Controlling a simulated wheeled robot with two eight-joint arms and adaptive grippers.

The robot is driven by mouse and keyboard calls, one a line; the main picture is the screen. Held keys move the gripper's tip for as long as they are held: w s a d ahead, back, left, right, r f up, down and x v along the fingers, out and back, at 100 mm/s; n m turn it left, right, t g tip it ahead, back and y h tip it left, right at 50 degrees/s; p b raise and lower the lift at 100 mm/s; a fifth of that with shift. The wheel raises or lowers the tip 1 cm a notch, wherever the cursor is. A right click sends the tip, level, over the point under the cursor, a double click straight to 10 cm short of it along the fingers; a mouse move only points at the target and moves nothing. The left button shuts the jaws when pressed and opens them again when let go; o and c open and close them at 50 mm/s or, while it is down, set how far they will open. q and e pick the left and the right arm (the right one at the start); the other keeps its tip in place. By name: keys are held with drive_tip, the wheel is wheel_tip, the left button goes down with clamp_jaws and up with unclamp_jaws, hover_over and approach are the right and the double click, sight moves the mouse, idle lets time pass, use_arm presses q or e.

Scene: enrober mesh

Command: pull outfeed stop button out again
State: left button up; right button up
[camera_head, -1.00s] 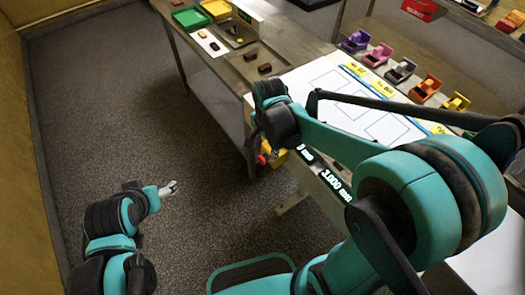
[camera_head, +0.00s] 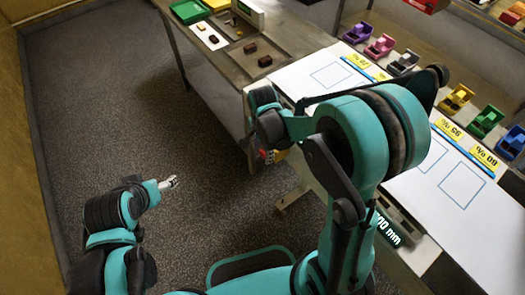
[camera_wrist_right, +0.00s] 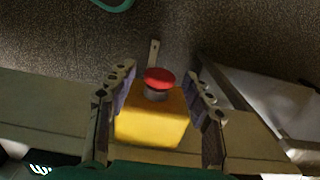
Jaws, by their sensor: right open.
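The stop button is a red mushroom head (camera_wrist_right: 160,79) on a yellow box (camera_wrist_right: 150,127) in the right wrist view. A grey collar shows below the red head. My right gripper (camera_wrist_right: 161,88) is open, with one finger on each side of the button and a gap on both sides. In the head view my right gripper (camera_head: 266,155) is at the edge of the bench and mostly hides the yellow box. My left gripper (camera_head: 169,183) hangs over the floor at the left, and its jaws are too small to read.
A white board (camera_head: 458,190) with outlined rectangles and a row of colored holders lies right of my arm. A steel table (camera_head: 227,65) with trays and dark pieces stands behind. Open floor (camera_head: 110,90) lies to the left.

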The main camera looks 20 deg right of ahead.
drive_tip(key=shift+c, duration=0.3)
clamp_jaws()
drive_tip(key=shift+s+a, duration=0.25)
drive_tip(key=shift+a, duration=0.4)
drive_tip(key=shift+o, duration=0.3)
unclamp_jaws()
wheel_tip(320, 180, up, 12)
